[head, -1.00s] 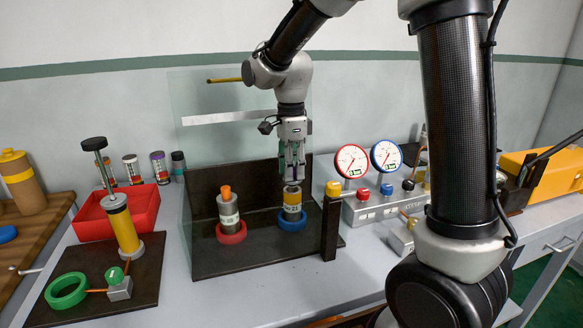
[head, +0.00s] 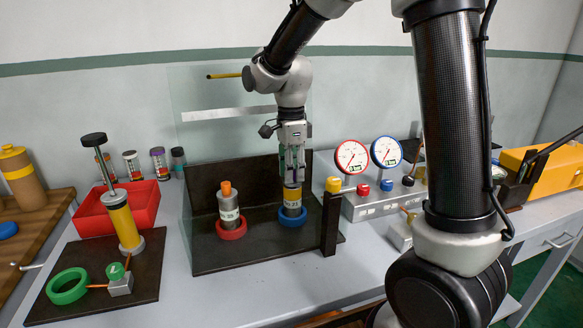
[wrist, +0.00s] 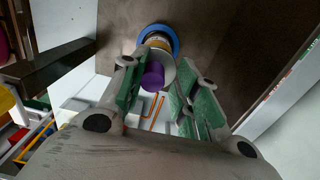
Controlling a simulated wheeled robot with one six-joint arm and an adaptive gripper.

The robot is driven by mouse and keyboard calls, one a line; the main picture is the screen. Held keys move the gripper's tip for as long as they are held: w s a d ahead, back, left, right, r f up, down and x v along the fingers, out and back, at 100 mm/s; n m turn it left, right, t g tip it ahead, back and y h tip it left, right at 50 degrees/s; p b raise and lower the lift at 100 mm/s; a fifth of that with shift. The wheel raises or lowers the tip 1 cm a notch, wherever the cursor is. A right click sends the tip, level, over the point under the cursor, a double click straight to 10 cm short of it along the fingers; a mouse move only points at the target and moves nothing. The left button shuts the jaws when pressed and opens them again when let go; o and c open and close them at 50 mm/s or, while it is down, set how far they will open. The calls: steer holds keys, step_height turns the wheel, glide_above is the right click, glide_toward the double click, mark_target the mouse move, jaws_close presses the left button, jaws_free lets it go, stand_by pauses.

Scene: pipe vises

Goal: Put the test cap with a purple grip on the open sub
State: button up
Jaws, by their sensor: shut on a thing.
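The purple grip (wrist: 153,75) of the test cap shows between my fingers in the wrist view, with a pale grey cap body (wrist: 160,64) around it. My gripper (head: 292,181) is shut on this grip and points straight down over a yellow-banded sub (head: 292,199). That sub stands upright in a blue ring (head: 292,217), which also shows in the wrist view (wrist: 174,38). The cap is in line with the sub's top and close to or touching it; I cannot tell whether it is fully seated. In the head view the fingers hide the purple grip.
A grey sub with an orange-gripped cap (head: 228,205) stands in a red ring (head: 231,232) to the left. A clear screen stands by the dark stand (head: 240,258). A dark post with a yellow knob (head: 332,184) and a gauge panel (head: 375,205) are close on the right.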

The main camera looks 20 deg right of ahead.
steer(key=shift+f, duration=0.3)
steer(key=o, duration=1.2)
step_height(320, 180, up, 12)
steer(key=shift+w, duration=0.15)
